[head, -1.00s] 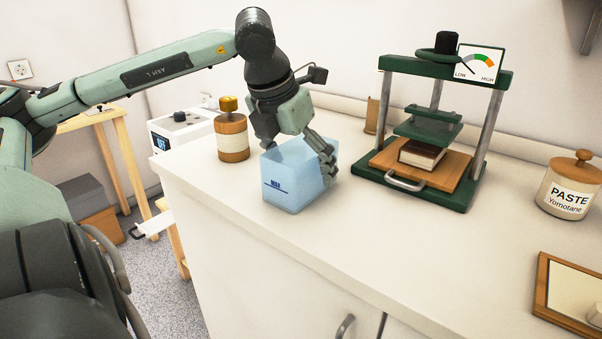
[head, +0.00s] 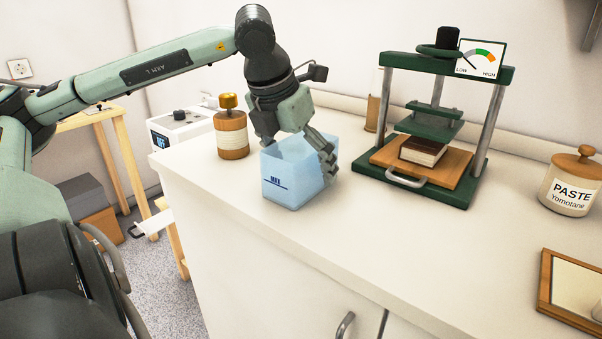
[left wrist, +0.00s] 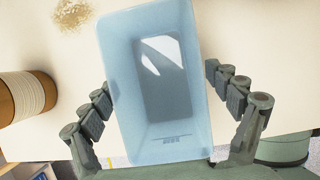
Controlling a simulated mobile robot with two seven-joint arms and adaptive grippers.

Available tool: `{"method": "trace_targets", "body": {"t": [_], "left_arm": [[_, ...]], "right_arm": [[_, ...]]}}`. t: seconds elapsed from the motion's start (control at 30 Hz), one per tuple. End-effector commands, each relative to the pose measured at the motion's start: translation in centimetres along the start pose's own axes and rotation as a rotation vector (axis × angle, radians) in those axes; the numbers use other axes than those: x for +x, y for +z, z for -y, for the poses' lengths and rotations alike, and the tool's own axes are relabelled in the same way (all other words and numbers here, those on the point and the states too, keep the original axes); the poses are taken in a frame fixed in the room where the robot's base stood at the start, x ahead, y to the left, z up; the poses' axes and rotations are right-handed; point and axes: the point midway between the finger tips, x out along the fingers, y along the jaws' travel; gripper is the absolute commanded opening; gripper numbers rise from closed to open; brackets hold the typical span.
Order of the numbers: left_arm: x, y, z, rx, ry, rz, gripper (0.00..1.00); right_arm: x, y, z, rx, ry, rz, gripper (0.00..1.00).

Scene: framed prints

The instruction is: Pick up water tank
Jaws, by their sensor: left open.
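The water tank (head: 291,182) is a light blue, see-through open box with a "MAX" line. It stands upright on the white counter, near its left end. My left gripper (head: 293,150) is above it, pointing down, with one finger outside its right side; the other finger is largely hidden in the head view. In the left wrist view my left gripper (left wrist: 166,125) is open, with its fingers on either side of the tank (left wrist: 118,90). I cannot tell whether the fingers touch its walls. My right gripper is not in view.
A green press (head: 463,185) holding a book stands to the right. The counter in front is clear.

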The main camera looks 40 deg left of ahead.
Motion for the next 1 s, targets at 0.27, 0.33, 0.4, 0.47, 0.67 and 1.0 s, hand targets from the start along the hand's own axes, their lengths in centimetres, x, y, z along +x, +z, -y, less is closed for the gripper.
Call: {"method": "trace_targets", "body": {"t": [0.27, 0.33, 0.4, 0.47, 0.67, 1.0], "left_arm": [[0.01, 0.0, -0.01, 0.0, 0.0, 0.0, 0.89], [0.01, 0.0, -0.01, 0.0, 0.0, 0.0, 0.86], [0.01, 0.0, -0.01, 0.0, 0.0, 0.0, 0.78], [0.01, 0.0, -0.01, 0.0, 0.001, 0.0, 0.7], [0.02, 0.0, -0.01, 0.0, 0.001, 0.0, 0.45], [-0.02, 0.03, -0.02, 0.0, 0.001, 0.001, 0.31]], "right_arm": [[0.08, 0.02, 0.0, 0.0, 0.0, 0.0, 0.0], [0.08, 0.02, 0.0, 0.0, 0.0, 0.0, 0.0], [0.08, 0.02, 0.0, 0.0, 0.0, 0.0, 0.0], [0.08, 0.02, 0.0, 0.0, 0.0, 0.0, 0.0], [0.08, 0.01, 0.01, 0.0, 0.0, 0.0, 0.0], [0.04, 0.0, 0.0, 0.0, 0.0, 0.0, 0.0]]}}
